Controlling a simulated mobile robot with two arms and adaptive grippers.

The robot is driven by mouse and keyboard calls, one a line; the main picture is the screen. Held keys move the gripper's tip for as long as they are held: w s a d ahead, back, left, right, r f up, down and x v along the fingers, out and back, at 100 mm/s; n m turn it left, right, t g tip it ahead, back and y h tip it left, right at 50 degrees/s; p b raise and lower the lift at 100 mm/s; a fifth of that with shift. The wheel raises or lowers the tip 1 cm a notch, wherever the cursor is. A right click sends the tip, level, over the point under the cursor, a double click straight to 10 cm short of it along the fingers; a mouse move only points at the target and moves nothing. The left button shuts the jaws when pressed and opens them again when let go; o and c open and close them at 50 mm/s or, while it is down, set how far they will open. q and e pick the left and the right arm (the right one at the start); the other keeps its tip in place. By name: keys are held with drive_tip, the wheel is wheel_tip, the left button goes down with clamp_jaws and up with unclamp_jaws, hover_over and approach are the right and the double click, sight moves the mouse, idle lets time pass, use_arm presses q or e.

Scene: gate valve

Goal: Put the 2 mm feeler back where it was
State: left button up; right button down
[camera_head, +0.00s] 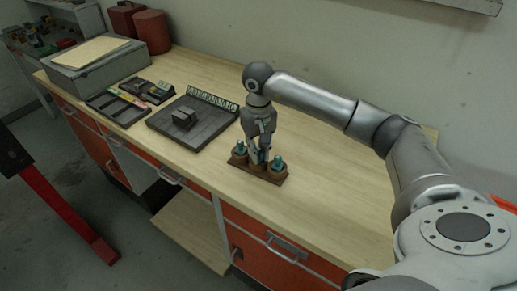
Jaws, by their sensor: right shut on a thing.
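My right gripper (257,157) points down over the middle of a small brown stand (268,178) on the bench. It is shut on a feeler, which the fingers mostly hide. I cannot read its size, nor tell whether it is seated in the stand or just above it. A teal-topped feeler (240,148) stands upright in the stand to the left of my gripper. Another teal-topped feeler (278,162) stands upright to the right. My left gripper is not in view.
A dark plate (207,135) with a grey block (184,118) and a green-marked rack (213,99) lies left of the stand. Tool trays (117,108) and a grey box (97,72) stand farther left. The bench (330,190) right of the stand is clear.

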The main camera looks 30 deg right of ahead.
sight(258, 148)
drive_tip(key=c, duration=1.4)
unclamp_jaws()
drive_tip(key=shift+r+p, duration=0.15)
drive_tip(key=shift+p, duration=0.15)
drive_tip(key=shift+w+r+b, duration=0.1)
drive_tip(key=shift+r+b, duration=1.45)
drive_tip(key=shift+r, duration=4.45)
